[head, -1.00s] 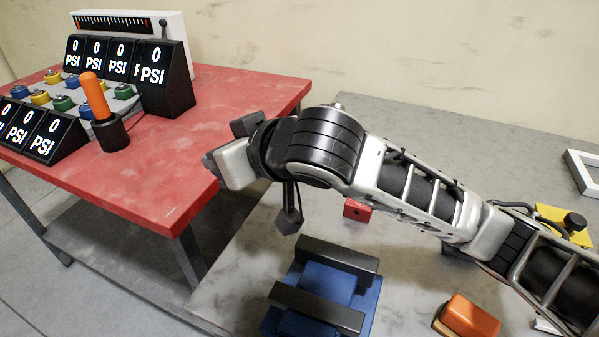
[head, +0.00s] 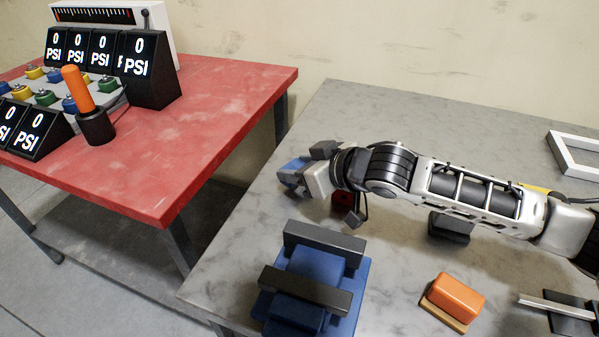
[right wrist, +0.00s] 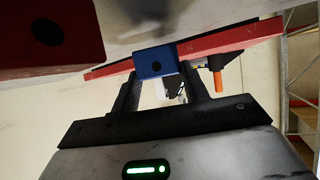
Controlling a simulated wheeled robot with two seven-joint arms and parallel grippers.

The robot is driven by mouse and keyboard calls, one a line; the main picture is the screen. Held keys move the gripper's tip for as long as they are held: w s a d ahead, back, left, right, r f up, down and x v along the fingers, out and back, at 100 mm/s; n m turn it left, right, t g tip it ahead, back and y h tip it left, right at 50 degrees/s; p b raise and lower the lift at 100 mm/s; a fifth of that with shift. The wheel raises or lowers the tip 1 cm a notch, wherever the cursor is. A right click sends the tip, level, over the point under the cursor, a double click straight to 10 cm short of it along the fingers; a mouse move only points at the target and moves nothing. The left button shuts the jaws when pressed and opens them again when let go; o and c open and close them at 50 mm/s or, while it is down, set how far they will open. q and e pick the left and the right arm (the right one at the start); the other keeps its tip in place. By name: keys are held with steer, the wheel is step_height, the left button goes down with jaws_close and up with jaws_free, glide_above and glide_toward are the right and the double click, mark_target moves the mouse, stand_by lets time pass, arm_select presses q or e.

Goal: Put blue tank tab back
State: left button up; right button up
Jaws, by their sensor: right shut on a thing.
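The blue tab (head: 292,171) is a small blue block between the fingertips of my right gripper (head: 318,166). The gripper is shut on it and holds it over the left part of the grey table. The blue tab also shows in the right wrist view (right wrist: 156,62), with a dark round spot on its face, between the two dark fingers (right wrist: 160,92). A large blue tank-like body (head: 308,318) with two dark bars across it sits at the grey table's front left, nearer to me than the gripper. My left gripper is out of view.
A red block (head: 343,203) lies on the grey table (head: 400,130) beneath my right wrist; a red block (right wrist: 50,32) looms in the wrist view. An orange block (head: 458,295) lies right of the blue body. The red table (head: 220,110) carries PSI displays and an orange-handled lever (head: 78,90).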

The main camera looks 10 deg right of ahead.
steer(key=shift+a+f, duration=0.1)
steer(key=shift+f, duration=0.65)
steer(key=shift+f, duration=0.15)
steer(key=o, duration=1.1)
steer(key=shift+r, duration=0.2)
steer(key=v, duration=1.2)
steer(key=shift+f, duration=0.1)
